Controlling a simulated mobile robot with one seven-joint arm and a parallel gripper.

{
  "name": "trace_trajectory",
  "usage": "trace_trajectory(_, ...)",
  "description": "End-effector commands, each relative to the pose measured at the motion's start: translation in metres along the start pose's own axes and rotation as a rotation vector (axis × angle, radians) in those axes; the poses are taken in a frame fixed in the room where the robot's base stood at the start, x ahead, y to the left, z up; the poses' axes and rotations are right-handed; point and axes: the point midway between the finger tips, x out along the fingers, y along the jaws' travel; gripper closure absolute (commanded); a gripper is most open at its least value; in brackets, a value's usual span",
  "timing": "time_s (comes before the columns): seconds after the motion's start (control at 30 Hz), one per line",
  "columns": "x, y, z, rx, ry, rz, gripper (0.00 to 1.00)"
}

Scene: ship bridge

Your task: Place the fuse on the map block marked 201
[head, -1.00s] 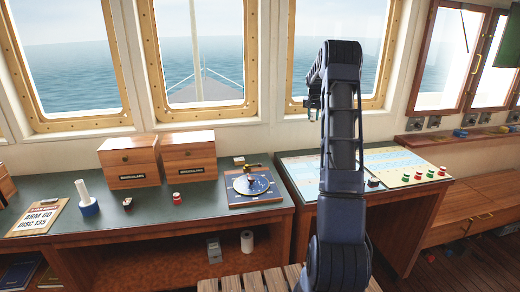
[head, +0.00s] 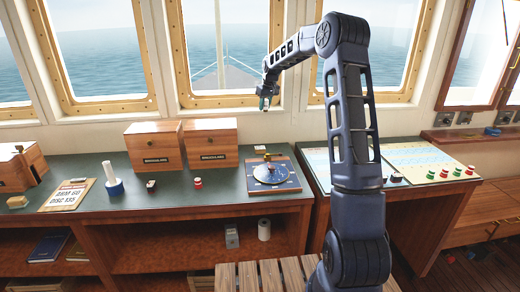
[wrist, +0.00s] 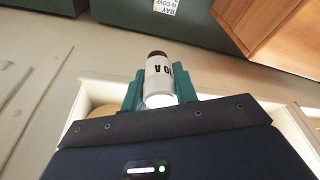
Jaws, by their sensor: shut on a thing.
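My gripper (head: 265,97) is raised well above the green counter, in front of the middle window. In the wrist view its green fingers (wrist: 160,92) are shut on the fuse (wrist: 159,78), a white cylinder with a dark end cap and black lettering ending in "0 A". In the head view the fuse is too small to make out clearly. The chart table (head: 409,158) at the right has a pale map and several small red, green and dark pieces along its front. No block marked 201 can be read in either view.
The counter (head: 225,180) holds two wooden boxes (head: 153,147), a blue-and-white disc instrument (head: 270,173), a white post on a blue base (head: 112,180), a paper sign (head: 68,195) and small red items (head: 198,183). A slatted wooden seat (head: 270,275) stands in front.

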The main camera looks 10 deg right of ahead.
Motion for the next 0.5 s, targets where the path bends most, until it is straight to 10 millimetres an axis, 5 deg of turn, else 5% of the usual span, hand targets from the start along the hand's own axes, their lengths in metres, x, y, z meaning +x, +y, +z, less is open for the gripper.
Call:
trace_trajectory(0.27,0.008,-0.031,-0.004,-0.083,0.001,-0.021,0.97)
trace_trajectory(0.5,0.054,-0.031,0.009,-0.083,0.000,-0.021,0.97)
